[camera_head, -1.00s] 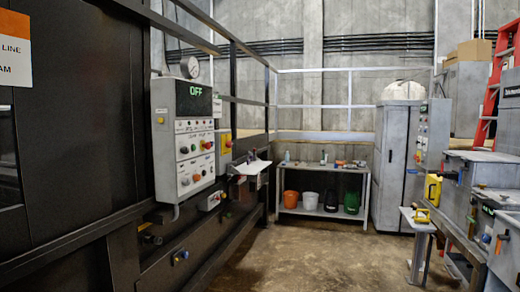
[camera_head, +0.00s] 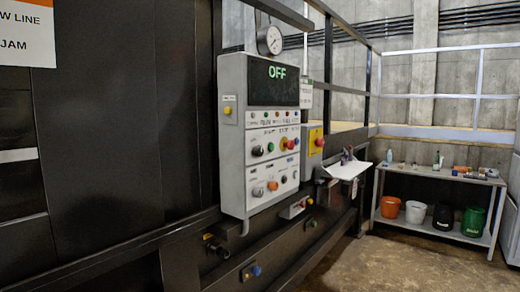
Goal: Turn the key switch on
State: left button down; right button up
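A grey control panel (camera_head: 234,150) is fixed to the dark machine wall, left of the picture's middle. Its dark display (camera_head: 274,84) reads OFF in green. Below it are a row of small lamps and rows of knobs and buttons, with a black knob (camera_head: 257,151), a red button (camera_head: 291,145), a silver knob (camera_head: 257,191) and an orange knob (camera_head: 272,186). A yellow button (camera_head: 228,110) is on its side. The controls are too small to tell which one is the key switch. Neither of my grippers is in view.
A round gauge (camera_head: 270,40) stands above the panel. A yellow box with a red button (camera_head: 316,141) and a white tray (camera_head: 347,169) stick out beyond it. A grey bench (camera_head: 440,174) with several buckets below stands at the back. The floor (camera_head: 400,265) at right is clear.

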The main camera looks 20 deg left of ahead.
aim_at(258, 151)
jog(key=u, duration=0.75)
jog(key=i, duration=0.85)
jog(key=u, duration=0.9)
